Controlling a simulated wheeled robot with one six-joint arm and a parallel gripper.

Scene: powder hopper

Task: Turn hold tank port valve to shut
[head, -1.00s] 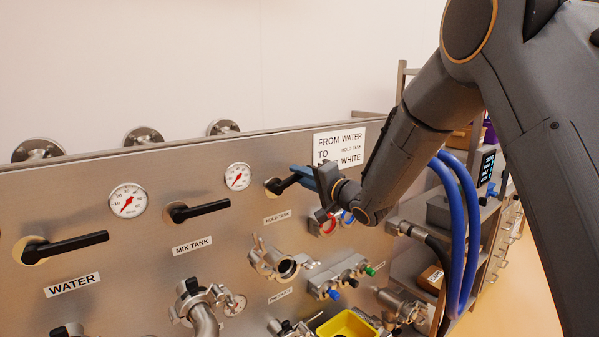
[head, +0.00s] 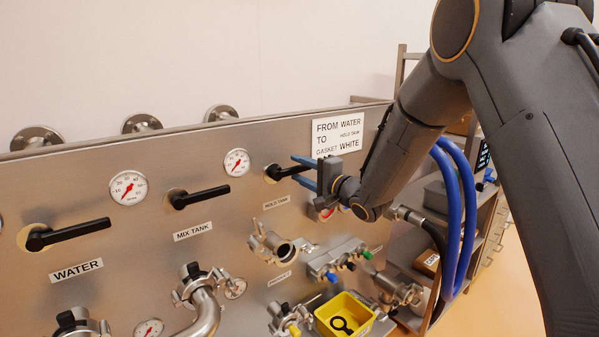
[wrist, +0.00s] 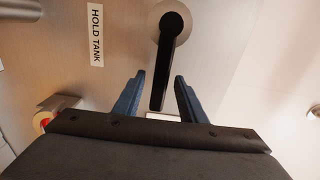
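The hold tank port valve (head: 283,172) has a black lever handle on a round pale plate, above the HOLD TANK label (head: 277,201). Its lever points right, near level, in the head view. In the wrist view the valve lever (wrist: 171,60) reaches between my two blue fingers. My gripper (head: 306,172) is at the lever's free end with its fingers apart, one above and one below it. The wrist view shows my gripper (wrist: 160,95) open, with a gap on both sides of the lever. The HOLD TANK label (wrist: 96,35) is left of the lever there.
The mix tank lever (head: 200,196) and water lever (head: 68,233) stand to the left, with gauges (head: 129,187) between. Below are clamp fittings (head: 278,247), a manifold (head: 338,262) and a yellow bin (head: 343,316). A sign (head: 338,136) is just above my gripper. Blue hoses (head: 459,220) hang right.

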